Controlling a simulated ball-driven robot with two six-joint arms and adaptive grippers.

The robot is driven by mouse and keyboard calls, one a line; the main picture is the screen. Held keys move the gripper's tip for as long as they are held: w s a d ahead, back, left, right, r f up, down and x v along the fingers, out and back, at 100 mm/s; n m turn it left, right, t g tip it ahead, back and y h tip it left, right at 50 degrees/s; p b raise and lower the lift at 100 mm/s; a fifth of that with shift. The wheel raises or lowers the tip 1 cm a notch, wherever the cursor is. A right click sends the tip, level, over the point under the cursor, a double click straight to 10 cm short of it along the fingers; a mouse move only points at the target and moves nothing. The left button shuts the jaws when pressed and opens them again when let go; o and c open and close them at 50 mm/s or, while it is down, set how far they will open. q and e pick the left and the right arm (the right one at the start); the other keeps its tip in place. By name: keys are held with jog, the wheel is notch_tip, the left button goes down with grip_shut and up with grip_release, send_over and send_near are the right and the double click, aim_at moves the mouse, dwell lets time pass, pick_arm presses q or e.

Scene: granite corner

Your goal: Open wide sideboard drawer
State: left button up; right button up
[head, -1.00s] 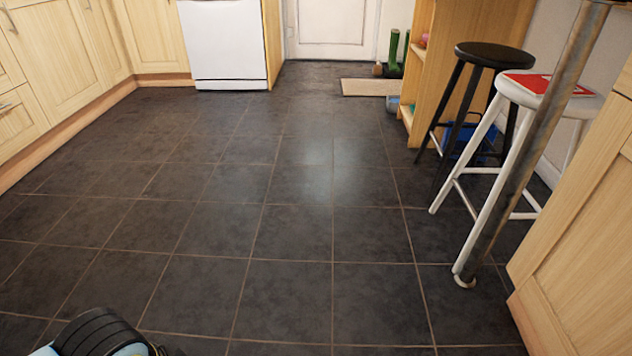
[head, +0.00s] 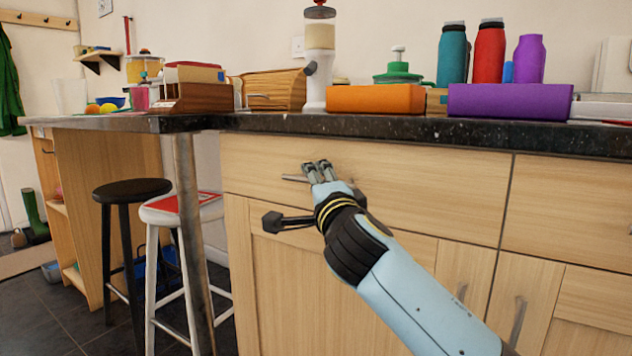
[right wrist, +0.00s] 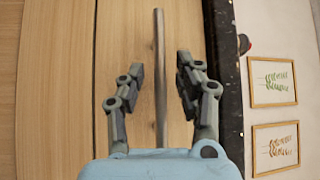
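The wide drawer (head: 430,195) is a pale wood front under the dark worktop. It looks shut, flush with the sideboard front. Its metal bar handle (head: 292,178) is partly hidden behind my right gripper (head: 318,170) in the head view. In the right wrist view the handle (right wrist: 160,115) runs between the two fingers of my right gripper (right wrist: 160,65). The fingers are open, with a gap to the bar on each side. My left gripper is not in view.
The dark worktop (head: 400,132) above holds an orange box (head: 375,99), a purple box (head: 510,101), bottles and jars. Cupboard doors (head: 300,300) lie below the drawer. A metal post (head: 190,230), a white stool (head: 152,270) and a black stool (head: 118,240) stand to the left.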

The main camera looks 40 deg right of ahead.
jog(key=shift+c, duration=0.4)
grip_shut()
jog(key=shift+f, duration=0.15)
